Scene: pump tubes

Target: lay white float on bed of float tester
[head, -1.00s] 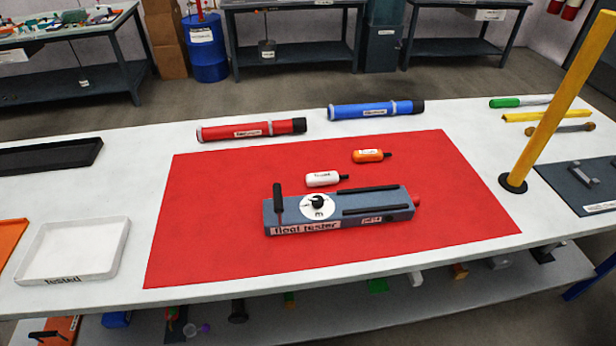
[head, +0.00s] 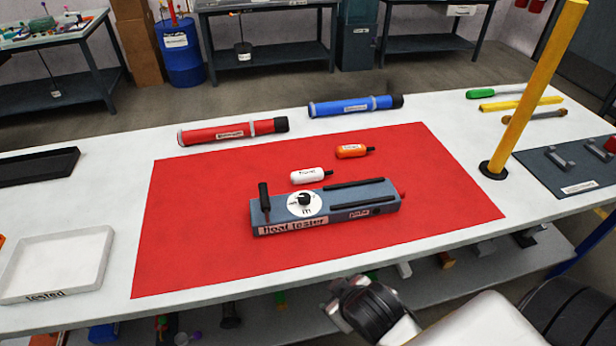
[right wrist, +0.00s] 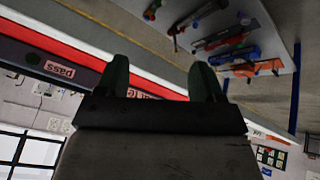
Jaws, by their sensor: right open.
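The white float (head: 307,175) lies on the red mat just behind the float tester. The float tester (head: 366,211) is a grey-blue block with a lever and a white dial at its left end and two black rails along the bed on its right part. Nothing lies between the rails. My right gripper (head: 345,300) is at the front edge of the table, in front of the tester and apart from it. In the right wrist view, its two fingers (right wrist: 160,76) are spread with nothing between them. My left gripper is out of view.
An orange float (head: 352,151) lies behind the white one. A red tube (head: 215,133) and a blue tube (head: 340,107) lie at the back. A yellow post (head: 530,95) stands right of the mat. The white tested tray (head: 95,285) is at left. The mat's left part is clear.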

